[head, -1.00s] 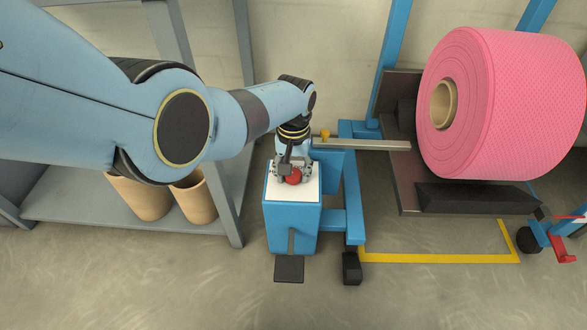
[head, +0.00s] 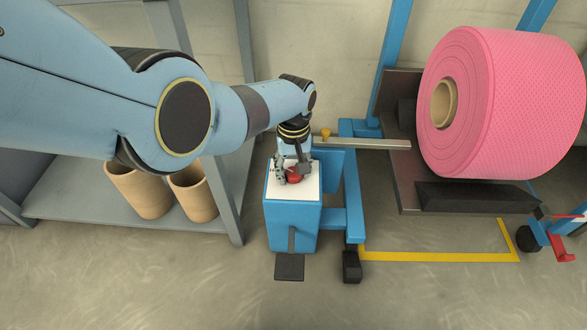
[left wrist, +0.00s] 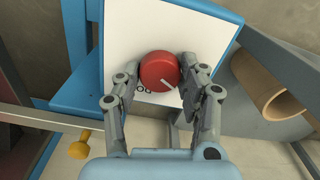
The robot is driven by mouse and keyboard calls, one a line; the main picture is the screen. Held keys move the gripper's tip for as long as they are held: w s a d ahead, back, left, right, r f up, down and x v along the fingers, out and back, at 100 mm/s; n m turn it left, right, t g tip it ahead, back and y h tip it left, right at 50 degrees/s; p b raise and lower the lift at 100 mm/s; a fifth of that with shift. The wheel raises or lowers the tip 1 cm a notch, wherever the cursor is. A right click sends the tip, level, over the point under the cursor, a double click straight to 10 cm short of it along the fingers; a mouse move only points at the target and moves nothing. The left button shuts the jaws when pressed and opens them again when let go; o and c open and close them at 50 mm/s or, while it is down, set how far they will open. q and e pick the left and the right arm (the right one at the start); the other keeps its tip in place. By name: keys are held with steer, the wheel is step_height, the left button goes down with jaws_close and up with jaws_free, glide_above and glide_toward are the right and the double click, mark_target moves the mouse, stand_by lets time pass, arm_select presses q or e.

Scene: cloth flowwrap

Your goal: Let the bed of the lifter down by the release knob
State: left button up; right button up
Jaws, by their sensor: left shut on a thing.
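The red release knob (head: 293,177) sits on the white top plate (head: 309,190) of the lifter's blue box (head: 291,224). My left gripper (head: 290,172) reaches down over it. In the left wrist view the round knob (left wrist: 160,71) with its pale pointer line lies between the two fingers of my left gripper (left wrist: 158,86), which is shut on it. The pointer slants down to the right, and part of the printed lettering is hidden. The lifter's dark bed (head: 400,172) carries a pink roll (head: 505,105) with a cardboard core. My right gripper is not in view.
A grey shelf rack (head: 80,200) with two cardboard tubes (head: 140,188) stands at the left. A metal bar (head: 365,144) and a yellow knob (head: 326,134) are behind the box. A pedal (head: 289,267) juts out at its front. Yellow tape (head: 440,258) marks the floor.

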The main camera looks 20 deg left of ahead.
mark_target(293, 172)
arm_select(q)
steer(key=o, duration=1.2)
step_height(293, 172, up, 12)
steer(key=shift+f, duration=0.1)
